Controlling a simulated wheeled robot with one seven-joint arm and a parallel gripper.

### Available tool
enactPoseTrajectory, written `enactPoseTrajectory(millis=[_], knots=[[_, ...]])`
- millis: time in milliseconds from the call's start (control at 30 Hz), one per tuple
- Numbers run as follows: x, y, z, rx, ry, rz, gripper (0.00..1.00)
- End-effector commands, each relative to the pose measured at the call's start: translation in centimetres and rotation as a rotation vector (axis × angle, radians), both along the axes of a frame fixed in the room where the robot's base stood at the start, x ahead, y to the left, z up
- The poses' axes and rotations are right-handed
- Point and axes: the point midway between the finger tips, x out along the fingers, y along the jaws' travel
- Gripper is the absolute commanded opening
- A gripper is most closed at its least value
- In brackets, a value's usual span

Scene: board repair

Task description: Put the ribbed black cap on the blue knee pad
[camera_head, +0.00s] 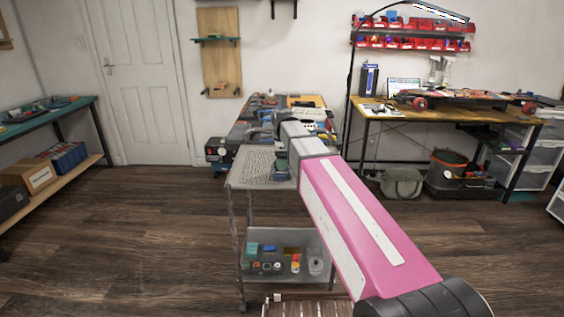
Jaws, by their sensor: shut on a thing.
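My arm reaches from the lower right to the top of a wheeled cart (245,176). My gripper (268,131), small and grey at the arm's far end, is over the back of the cart top. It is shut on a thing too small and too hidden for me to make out. A small dark blue-green object (281,170) stands on the cart top, just below the wrist and partly beside my arm. I cannot tell whether it is the knee pad. I cannot pick out the ribbed black cap.
The cart's lower tray (262,284) holds several small bottles and boxes. A cluttered table (243,131) stands right behind the cart. A wooden workbench (455,119) is at the right, and a green-topped shelf (70,112) at the left. The floor left of the cart is clear.

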Motion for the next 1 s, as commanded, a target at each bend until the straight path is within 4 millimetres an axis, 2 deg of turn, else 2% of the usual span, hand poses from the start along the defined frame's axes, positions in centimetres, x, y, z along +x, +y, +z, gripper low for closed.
enactPoseTrajectory(millis=[367, 400, 467, 500, 833, 1000], knots=[[0.0, 0.0, -0.5, 0.0, 0.0, 0.0, 0.46], [0.0, 0.0, -0.5, 0.0, 0.0, 0.0, 0.71], [0.0, 0.0, -0.5, 0.0, -0.001, 0.0, 0.91], [0.0, 0.0, -0.5, 0.0, -0.001, 0.0, 0.93], [0.0, 0.0, -0.2, 0.0, -0.001, 0.0, 0.93], [0.1, 0.0, 1.5, 0.001, -0.003, 0.0, 0.93]])
